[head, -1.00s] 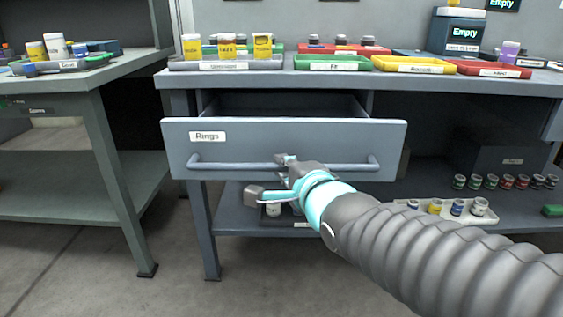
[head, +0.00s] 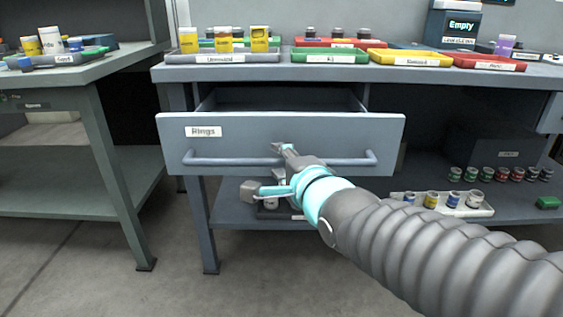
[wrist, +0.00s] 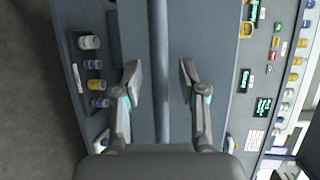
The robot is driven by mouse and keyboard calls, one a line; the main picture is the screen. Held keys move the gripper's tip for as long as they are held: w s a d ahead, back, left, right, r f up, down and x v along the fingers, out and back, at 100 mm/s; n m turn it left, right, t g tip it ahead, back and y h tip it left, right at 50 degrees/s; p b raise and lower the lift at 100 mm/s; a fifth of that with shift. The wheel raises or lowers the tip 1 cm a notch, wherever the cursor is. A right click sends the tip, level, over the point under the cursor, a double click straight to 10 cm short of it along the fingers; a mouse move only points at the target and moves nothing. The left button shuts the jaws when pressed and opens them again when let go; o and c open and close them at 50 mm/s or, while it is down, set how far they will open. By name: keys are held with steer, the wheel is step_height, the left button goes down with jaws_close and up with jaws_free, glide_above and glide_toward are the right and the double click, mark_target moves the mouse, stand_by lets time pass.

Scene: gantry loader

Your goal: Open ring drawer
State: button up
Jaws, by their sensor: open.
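The drawer labelled "Rings" (head: 300,134) is pulled out from under the bench, with a dark gap open behind its front panel. Its long bar handle (head: 225,161) runs across the lower front; in the wrist view the bar (wrist: 160,40) runs vertically down the middle. In the wrist view my gripper (wrist: 160,78) is open, one finger on each side of the bar, with gaps between bar and fingers. The drawer's inside is mostly hidden.
Trays of bottles and coloured trays, including a green tray (head: 330,57), stand on the bench top (head: 350,72). A lower shelf holds a tray of jars (head: 478,211). A second bench (head: 60,75) stands at left. Open floor lies between and in front.

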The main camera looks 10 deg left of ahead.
steer(key=v, duration=0.7)
steer(key=shift+s, duration=0.2)
steer(key=s+d+f+n+g+h+p, duration=0.2)
steer(key=s+d+f+n+g+h, duration=0.3)
steer(key=d+f+n, duration=0.6)
steer(key=s+d+r+n+g+h+p, duration=0.1)
steer(key=s+d+r+g+h+p, duration=0.2)
steer(key=s+d+p, duration=0.3)
steer(key=d, duration=0.3)
steer(key=shift+r+n, duration=0.3)
steer(key=shift+r, duration=0.05)
steer(key=shift+d, duration=0.1)
stand_by(0.7)
